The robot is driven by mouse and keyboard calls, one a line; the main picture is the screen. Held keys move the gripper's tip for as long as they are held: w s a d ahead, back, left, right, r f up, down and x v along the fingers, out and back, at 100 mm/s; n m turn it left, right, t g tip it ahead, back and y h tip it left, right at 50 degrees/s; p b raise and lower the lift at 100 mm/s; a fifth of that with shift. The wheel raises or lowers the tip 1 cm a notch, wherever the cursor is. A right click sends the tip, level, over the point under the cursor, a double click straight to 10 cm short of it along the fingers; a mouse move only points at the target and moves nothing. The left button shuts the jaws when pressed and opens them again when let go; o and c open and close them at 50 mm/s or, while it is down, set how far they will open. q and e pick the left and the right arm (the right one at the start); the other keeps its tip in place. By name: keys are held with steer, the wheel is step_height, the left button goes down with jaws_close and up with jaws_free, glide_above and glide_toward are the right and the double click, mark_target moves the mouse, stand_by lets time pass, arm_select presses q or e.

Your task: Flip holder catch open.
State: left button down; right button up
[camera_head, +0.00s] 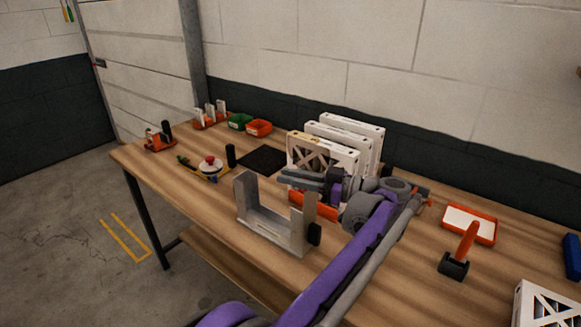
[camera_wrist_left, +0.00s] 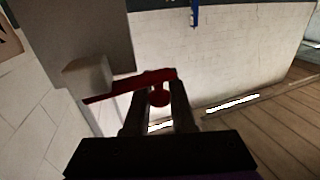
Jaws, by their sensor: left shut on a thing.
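A grey U-shaped holder (camera_head: 268,231) stands on the wooden bench, with a dark block on its right end. My left gripper (camera_head: 290,179) reaches in above and behind it, in front of the white boxed filters (camera_head: 345,140). In the left wrist view my left gripper (camera_wrist_left: 160,97) is shut on a red catch (camera_wrist_left: 130,85), a bar with a round knob between the fingers. The catch lies beside a grey block (camera_wrist_left: 88,74) on a grey panel. The catch is not clear in the head view. My right gripper is not in view.
A dark mat (camera_head: 262,160), a green bin (camera_head: 239,121) and an orange bin (camera_head: 259,127) lie at the back left. An orange-rimmed tray (camera_head: 470,222) and a red-handled tool (camera_head: 462,250) are on the right. The bench's front left is mostly clear.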

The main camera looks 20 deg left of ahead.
arm_select(q)
steer(key=shift+s+d+n+g+p, duration=0.1)
steer(key=shift+s+n+g+p, duration=0.15)
steer(key=shift+g, duration=0.25)
steer(key=shift+d+n+g+p, duration=0.1)
steer(key=shift+n+g, duration=0.25)
steer(key=shift+g, duration=0.15)
steer(key=c, duration=0.7)
jaws_free()
steer(key=shift+c, duration=0.2)
